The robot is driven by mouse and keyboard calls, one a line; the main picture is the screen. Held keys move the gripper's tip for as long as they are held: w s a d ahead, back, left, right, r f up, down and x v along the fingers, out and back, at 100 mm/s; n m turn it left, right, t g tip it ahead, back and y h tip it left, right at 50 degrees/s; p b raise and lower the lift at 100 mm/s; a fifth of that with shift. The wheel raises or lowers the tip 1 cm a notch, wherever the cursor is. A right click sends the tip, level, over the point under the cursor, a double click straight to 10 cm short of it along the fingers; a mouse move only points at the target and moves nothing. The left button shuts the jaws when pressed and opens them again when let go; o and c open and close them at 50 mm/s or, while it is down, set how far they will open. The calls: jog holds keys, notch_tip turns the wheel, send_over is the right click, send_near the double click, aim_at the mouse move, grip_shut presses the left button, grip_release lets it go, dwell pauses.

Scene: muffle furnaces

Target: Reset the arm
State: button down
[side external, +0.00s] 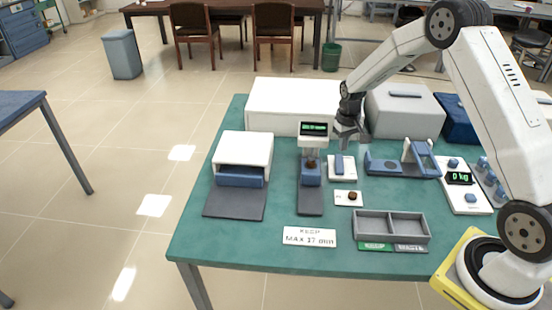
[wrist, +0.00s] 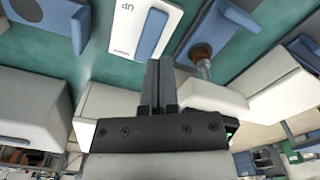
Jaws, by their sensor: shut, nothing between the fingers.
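My arm stands at the right of the green table (side external: 255,232) and reaches over its back part. My gripper (side external: 352,140) hangs above the table, in front of the white boxes and a little above the small white switch panel (side external: 342,168). In the wrist view my gripper (wrist: 158,70) shows two dark fingers together, with nothing between them. The same switch panel, with a blue rocker, shows at the top of the wrist view (wrist: 125,45).
A white furnace (side external: 243,150) stands on the left and a device with a green display (side external: 313,130) in the middle. A grey divided tray (side external: 391,226) and a scale (side external: 463,190) lie on the right. The front left of the table is clear.

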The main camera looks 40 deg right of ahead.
jog(key=s+a+r+n+t, duration=0.1)
jog(key=s+a+r, duration=0.3)
jog(key=s+a, duration=0.4)
jog(key=s+a+r+n+t, duration=0.1)
jog(key=s+a+r, duration=0.4)
jog(key=s+a, duration=0.4)
jog(key=shift+s+a+n, duration=0.15)
jog(key=shift+s+n, duration=0.25)
jog(key=shift+s, duration=0.8)
